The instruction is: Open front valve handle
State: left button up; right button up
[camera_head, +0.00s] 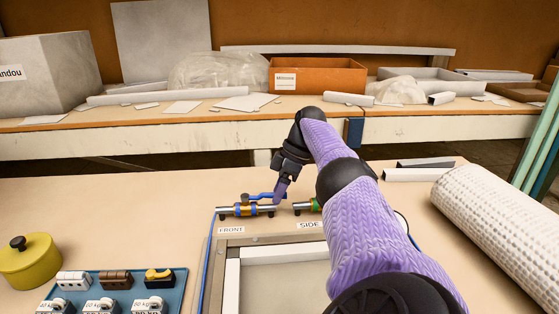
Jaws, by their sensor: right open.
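The front valve (246,210) is a small metal and brass fitting on the table, behind the label FRONT (231,229). Its blue handle (264,195) lies roughly along the valve body. My right gripper (279,195) is open, pointing down at the right end of the blue handle; whether it touches the handle I cannot tell. The side valve (308,207), with a green part, is just right of it, behind the label SIDE (310,224), and is partly hidden by my purple right arm. My left gripper is not in view.
A framed panel (233,268) lies in front of the valves. A blue tray (174,287) of labelled weights and a yellow pot (28,260) are at the left. A white textured roll (500,220) lies at the right. A cluttered workbench (190,127) runs along the back.

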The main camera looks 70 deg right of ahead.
jog(key=shift+r, duration=0.4)
notch_tip(320, 180, up, 9)
jog(key=p, duration=0.5)
